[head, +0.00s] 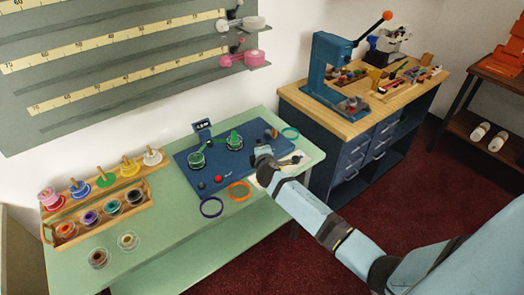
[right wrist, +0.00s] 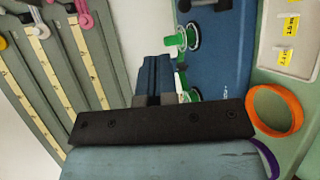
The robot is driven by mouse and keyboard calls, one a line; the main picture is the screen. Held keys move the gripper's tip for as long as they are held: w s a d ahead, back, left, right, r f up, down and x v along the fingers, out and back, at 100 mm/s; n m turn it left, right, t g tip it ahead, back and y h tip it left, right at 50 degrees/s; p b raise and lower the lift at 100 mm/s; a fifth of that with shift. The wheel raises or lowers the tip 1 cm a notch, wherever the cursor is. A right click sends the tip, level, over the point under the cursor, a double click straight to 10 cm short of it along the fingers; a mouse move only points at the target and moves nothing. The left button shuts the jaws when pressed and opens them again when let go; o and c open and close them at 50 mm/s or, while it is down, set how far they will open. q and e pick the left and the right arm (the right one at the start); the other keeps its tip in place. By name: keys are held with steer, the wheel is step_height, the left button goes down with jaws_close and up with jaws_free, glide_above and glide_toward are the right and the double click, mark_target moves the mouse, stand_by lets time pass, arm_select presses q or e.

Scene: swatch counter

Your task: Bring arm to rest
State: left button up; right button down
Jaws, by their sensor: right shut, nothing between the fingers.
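My right arm reaches in from the lower right in the head view, with its gripper (head: 264,153) above the right part of the blue board (head: 185,166) on the green counter (head: 165,233). In the right wrist view the gripper (right wrist: 155,62) is shut and empty, its fingers together. Part of the blue board (right wrist: 228,90) shows beyond it, with green-and-clear spools beside the fingers. The forearm and gripper hide part of a white tray (head: 294,172). My left gripper is not in view.
An orange ring (head: 239,191) and a purple ring (head: 212,207) lie near the board's front edge. A wooden rack (head: 100,222) of coloured spools stands left. A wooden-topped bench (head: 345,128) with a blue press (head: 330,72) stands right. Rails hang on the wall panel (head: 110,75).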

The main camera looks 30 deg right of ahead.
steer(key=shift+s+a+r, duration=0.5)
steer(key=shift+s+r, duration=0.1)
steer(key=shift+s, duration=0.1)
steer(key=s+a+f+m+g+y, duration=0.1)
steer(key=s+a+f+m+y, duration=0.15)
steer(key=s+a+f, duration=0.4)
steer(key=s+a+f+m+y, duration=0.2)
steer(key=s+a+f+y, duration=0.1)
steer(key=s, duration=0.7)
steer(key=s+a+m+y, duration=0.2)
steer(key=s+a+m, duration=0.1)
steer(key=s, duration=0.6)
steer(key=s+a+m+g+y, duration=0.1)
steer(key=s+a+m, duration=0.3)
steer(key=s, duration=0.5)
steer(key=shift+a+f+y, duration=0.25)
steer(key=shift+a+y, duration=0.1)
steer(key=shift+a, duration=0.35)
